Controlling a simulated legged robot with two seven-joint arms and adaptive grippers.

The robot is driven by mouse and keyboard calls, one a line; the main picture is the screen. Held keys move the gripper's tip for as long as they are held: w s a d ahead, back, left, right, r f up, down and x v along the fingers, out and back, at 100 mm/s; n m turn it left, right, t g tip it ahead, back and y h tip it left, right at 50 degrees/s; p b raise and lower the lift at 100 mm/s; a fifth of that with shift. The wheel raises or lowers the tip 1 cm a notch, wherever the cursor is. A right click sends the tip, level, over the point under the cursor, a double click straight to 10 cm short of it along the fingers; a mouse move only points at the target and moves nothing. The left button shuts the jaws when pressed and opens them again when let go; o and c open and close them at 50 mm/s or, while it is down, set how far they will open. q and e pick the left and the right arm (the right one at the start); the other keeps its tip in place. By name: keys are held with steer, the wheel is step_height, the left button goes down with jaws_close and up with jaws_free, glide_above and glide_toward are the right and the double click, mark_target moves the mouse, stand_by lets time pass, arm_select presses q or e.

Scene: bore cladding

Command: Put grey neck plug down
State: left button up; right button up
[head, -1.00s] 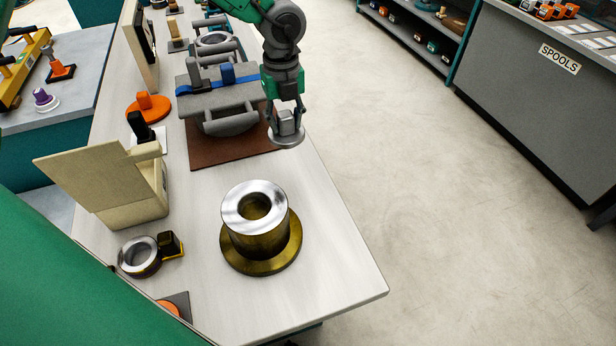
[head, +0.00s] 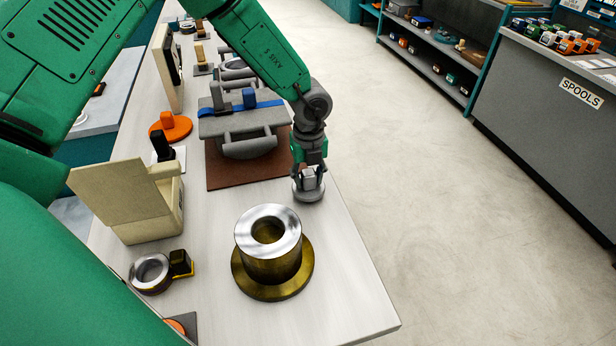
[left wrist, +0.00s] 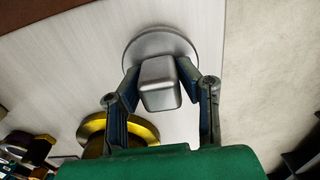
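The grey neck plug (head: 308,193) is a round grey disc with a block-shaped handle. My left gripper (head: 309,174) points down at it, near the table's right edge, behind and right of the brass-coloured flanged spool. In the left wrist view the fingers (left wrist: 160,72) lie on both sides of the plug's handle (left wrist: 160,86) and are shut on it. The disc (left wrist: 150,42) shows against the white tabletop. I cannot tell whether it touches the table. My right gripper is not in view.
The flanged spool (head: 270,258) stands in front of the plug. A grey cradle-like fixture (head: 245,125) sits on a brown mat (head: 225,172) behind. A beige stand (head: 130,205) and a metal ring (head: 150,272) are at left. Bare tabletop (head: 345,270) lies right of the spool.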

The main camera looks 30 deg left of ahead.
mark_target(309, 171)
arm_select(q)
steer(key=o, duration=0.3)
steer(key=shift+d, duration=0.35)
steer(key=shift+d+r, duration=0.2)
steer(key=shift+d, duration=0.2)
steer(key=r, duration=0.2)
steer(key=a+r, duration=0.1)
steer(key=r, duration=0.3)
steer(key=shift+w+a, duration=0.1)
steer(key=shift+a, duration=0.2)
steer(key=shift+d+r, duration=0.1)
steer(key=shift+r, duration=2.7)
steer(key=shift+d, duration=0.1)
